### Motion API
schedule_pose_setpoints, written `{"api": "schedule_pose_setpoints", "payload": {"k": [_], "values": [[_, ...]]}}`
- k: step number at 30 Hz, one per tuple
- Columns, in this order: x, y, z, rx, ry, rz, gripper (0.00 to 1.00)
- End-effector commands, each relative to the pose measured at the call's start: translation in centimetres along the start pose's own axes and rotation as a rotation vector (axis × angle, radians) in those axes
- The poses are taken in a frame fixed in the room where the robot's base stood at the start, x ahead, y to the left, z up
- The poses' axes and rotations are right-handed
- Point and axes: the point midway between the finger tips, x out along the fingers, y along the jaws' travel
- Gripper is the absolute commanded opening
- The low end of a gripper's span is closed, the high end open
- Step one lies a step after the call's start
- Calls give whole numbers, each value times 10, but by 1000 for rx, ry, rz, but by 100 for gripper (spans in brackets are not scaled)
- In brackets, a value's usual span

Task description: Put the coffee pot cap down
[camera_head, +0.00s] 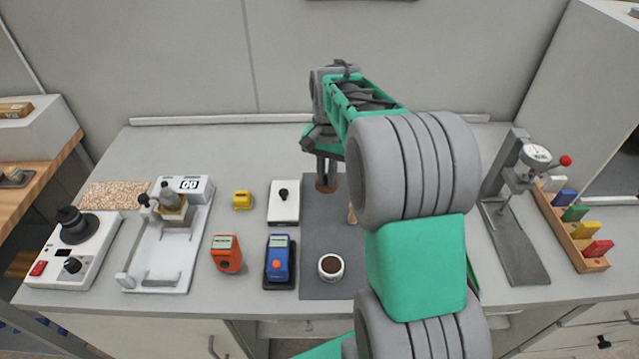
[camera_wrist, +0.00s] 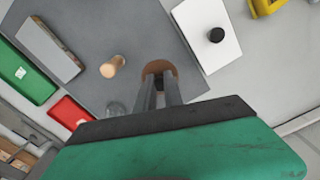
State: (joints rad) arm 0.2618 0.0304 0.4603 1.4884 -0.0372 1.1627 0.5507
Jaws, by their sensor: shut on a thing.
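My gripper (camera_head: 326,178) is shut on a round brown cap, the coffee pot cap (camera_head: 325,187), over the back of the dark grey mat (camera_head: 320,272). In the wrist view my two fingers (camera_wrist: 160,88) point at the cap (camera_wrist: 158,67) and partly cover it. The cap is low over or on the mat; I cannot tell whether it touches. A light wooden peg-like piece (camera_wrist: 112,66) stands on the mat beside it, and a clear glassy item (camera_wrist: 116,108) is near it. My arm hides the right part of the mat in the head view.
A white box with a black knob (camera_head: 284,202) is left of the mat. Blue (camera_head: 279,259) and orange (camera_head: 226,254) devices are further left. A dial gauge stand (camera_head: 515,220) is right.

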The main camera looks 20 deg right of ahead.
Motion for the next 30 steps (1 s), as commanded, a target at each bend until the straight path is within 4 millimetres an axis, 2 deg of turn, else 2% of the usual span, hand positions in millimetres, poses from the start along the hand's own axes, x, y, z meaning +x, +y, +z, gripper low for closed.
{"api": "schedule_pose_setpoints", "payload": {"k": [6,11,17,27,28,30], "values": [[32,-20,-18,-1,-1,0,0],[44,-26,-24,-1,-1,1,0],[75,-27,-26,-1,-1,1,0],[81,-27,-26,-1,1,0,0],[80,-27,-26,-1,1,0,14],[80,-27,-26,-1,1,0,20]]}}
